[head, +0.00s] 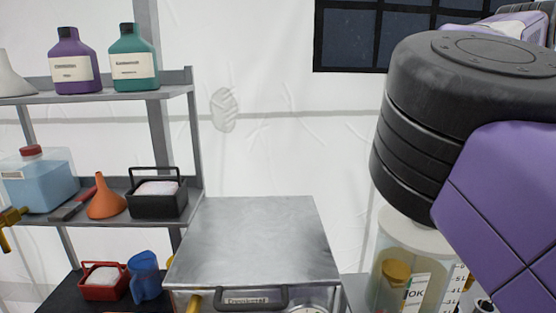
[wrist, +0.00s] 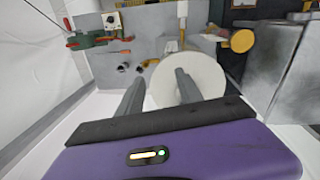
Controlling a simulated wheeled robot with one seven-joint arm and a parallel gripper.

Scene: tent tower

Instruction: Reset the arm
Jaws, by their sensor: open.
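My gripper (wrist: 160,75) shows in the wrist view, with its two dark fingers apart and nothing between them. A white round disc-like top (wrist: 208,75) lies beyond the fingers, partly behind the right one. I cannot tell its distance from the fingertips. In the head view my black and purple arm links fill the right side, and my gripper is not in that view.
In the head view, a metal box (head: 255,240) with a handle stands at bottom middle. A clear cylinder (head: 432,262) stands below my arm. Left shelves (head: 110,97) hold purple (head: 73,62) and green (head: 133,58) bottles.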

